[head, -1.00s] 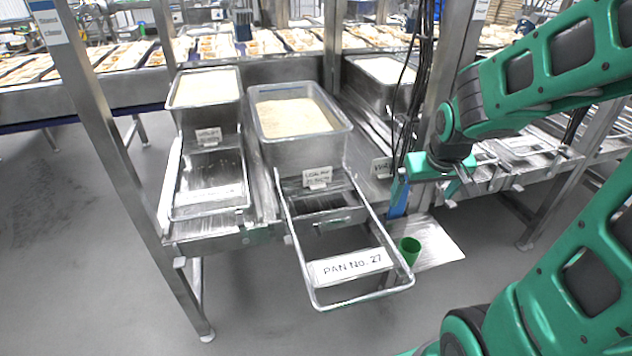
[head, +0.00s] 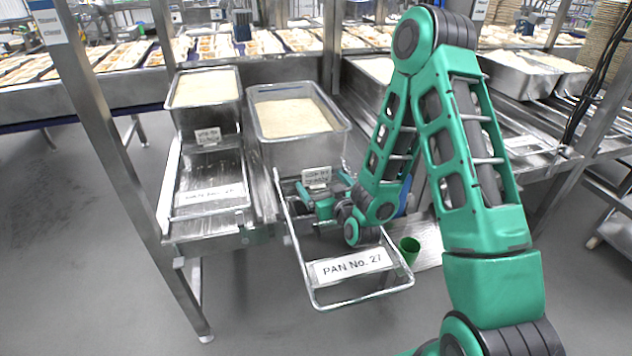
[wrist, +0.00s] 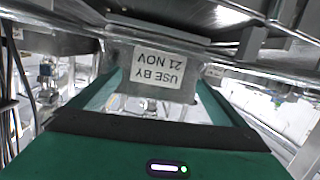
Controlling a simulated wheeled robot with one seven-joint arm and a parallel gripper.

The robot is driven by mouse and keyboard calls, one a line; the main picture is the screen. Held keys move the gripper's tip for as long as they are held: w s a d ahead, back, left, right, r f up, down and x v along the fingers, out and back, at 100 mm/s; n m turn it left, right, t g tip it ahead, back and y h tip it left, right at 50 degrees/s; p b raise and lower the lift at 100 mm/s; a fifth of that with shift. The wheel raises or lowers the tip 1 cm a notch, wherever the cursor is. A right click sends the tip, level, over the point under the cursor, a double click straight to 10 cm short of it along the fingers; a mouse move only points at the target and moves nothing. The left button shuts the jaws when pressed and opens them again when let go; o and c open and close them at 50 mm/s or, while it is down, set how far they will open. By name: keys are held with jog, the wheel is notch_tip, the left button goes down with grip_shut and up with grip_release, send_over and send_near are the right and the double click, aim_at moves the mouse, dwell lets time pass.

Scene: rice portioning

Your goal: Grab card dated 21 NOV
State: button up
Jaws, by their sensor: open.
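The card reading USE BY 21 NOV (wrist: 158,74) shows upside down in the wrist view, hanging just ahead of my gripper. In the head view a small white card (head: 316,176) stands at the front of the middle rice pan (head: 300,150); its print is too small to read. My gripper (head: 320,193) is at that card, just below and around it, over the pull-out frame. In the wrist view my open gripper's green fingers (wrist: 158,95) stand to either side of the card, with a gap visible. Whether they touch it is hard to tell.
A left rice pan (head: 205,105) carries another small card (head: 208,136). A green cup (head: 409,250) stands right of the frame. Metal posts and shelf edges are close around.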

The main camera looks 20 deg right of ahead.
jog(key=w, duration=0.3)
jog(key=w+m+t, duration=0.1)
jog(key=w, duration=0.2)
jog(key=w+t+h, duration=0.1)
jog(key=w, duration=0.2)
jog(key=shift+w+r+m, duration=0.2)
jog(key=shift+w+m, duration=0.1)
jog(key=shift+w, duration=0.05)
jog(key=shift+c, duration=0.3)
jog(key=c, duration=1.1)
